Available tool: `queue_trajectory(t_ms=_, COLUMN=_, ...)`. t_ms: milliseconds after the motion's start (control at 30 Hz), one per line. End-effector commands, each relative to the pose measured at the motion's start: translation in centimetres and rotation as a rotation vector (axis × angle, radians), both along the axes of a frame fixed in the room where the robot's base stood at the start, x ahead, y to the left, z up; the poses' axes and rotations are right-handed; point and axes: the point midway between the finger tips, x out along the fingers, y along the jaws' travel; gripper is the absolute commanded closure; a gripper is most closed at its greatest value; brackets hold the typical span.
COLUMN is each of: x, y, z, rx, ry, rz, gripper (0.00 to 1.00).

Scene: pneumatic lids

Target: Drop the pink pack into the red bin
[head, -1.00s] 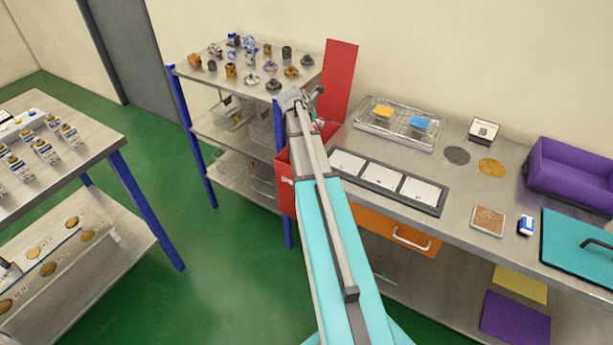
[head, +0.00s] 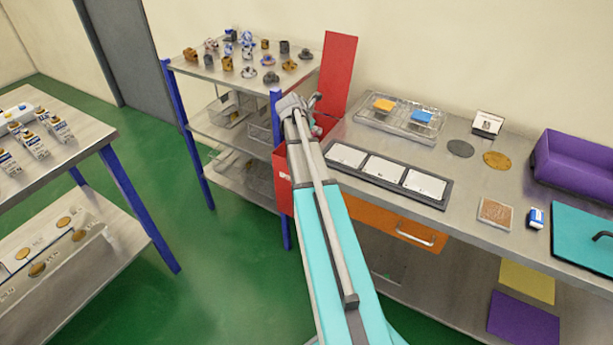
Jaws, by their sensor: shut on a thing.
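The red bin (head: 283,182) stands in the gap between the metal shelf rack and the long workbench. Its red lid (head: 338,72) is raised upright at the back. My arm reaches away from me, and my gripper (head: 316,128) is over the bin's opening, below the raised lid. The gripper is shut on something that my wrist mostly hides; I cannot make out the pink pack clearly. The inside of the bin is hidden behind my arm.
Green floor is clear between.

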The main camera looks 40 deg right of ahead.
Motion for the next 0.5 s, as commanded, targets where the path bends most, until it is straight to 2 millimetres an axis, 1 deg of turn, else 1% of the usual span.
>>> queue_trajectory(t_ms=100, x=0.01, y=0.02, z=-0.35, rx=0.000, ry=0.000, rz=0.000, gripper=0.85)
queue_trajectory(t_ms=433, x=0.05, y=0.07, z=-0.32, rx=0.000, ry=0.000, rz=0.001, gripper=0.85)
queue_trajectory(t_ms=467, x=0.04, y=0.07, z=-0.31, rx=0.000, ry=0.000, rz=0.001, gripper=0.47)
queue_trajectory(t_ms=500, x=0.04, y=0.08, z=-0.32, rx=0.000, ry=0.000, rz=0.001, gripper=0.40)
